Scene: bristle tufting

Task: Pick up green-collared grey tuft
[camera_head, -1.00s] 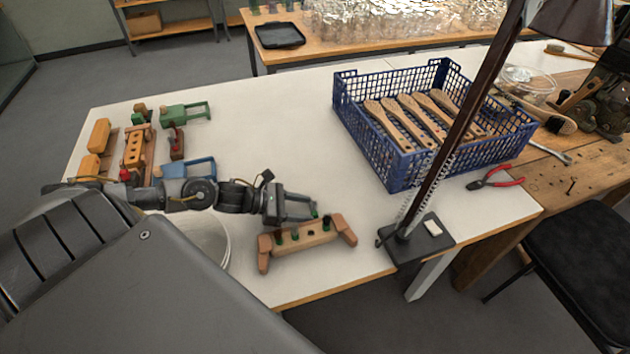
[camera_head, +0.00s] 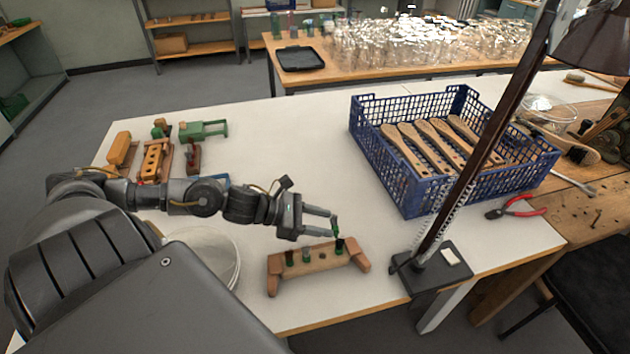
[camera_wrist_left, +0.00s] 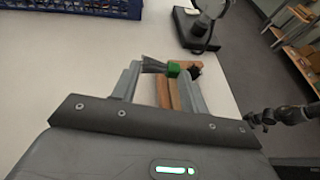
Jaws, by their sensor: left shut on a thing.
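My left gripper (camera_head: 334,226) is shut on the green-collared grey tuft (camera_wrist_left: 155,66), just above the wooden stand (camera_head: 318,262). In the left wrist view the grey bristles fan toward the left finger and the green collar (camera_wrist_left: 173,70) lies toward the right finger. The tuft lies crosswise between the fingertips. Several dark and green pieces stand in the stand's top, one of them green (camera_head: 305,254). The stand is partly hidden behind the tuft and right finger in the wrist view. A dark arm, likely my right one (camera_wrist_left: 284,114), shows at the wrist view's right; its jaws are unclear.
A blue crate (camera_head: 400,198) with several wooden brush handles stands at the back right. The lamp base (camera_head: 432,275) is right of the stand, with red-handled pliers (camera_head: 517,208) beyond. A white bowl (camera_head: 235,262) is at left. The white table's middle (camera_head: 280,140) is clear.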

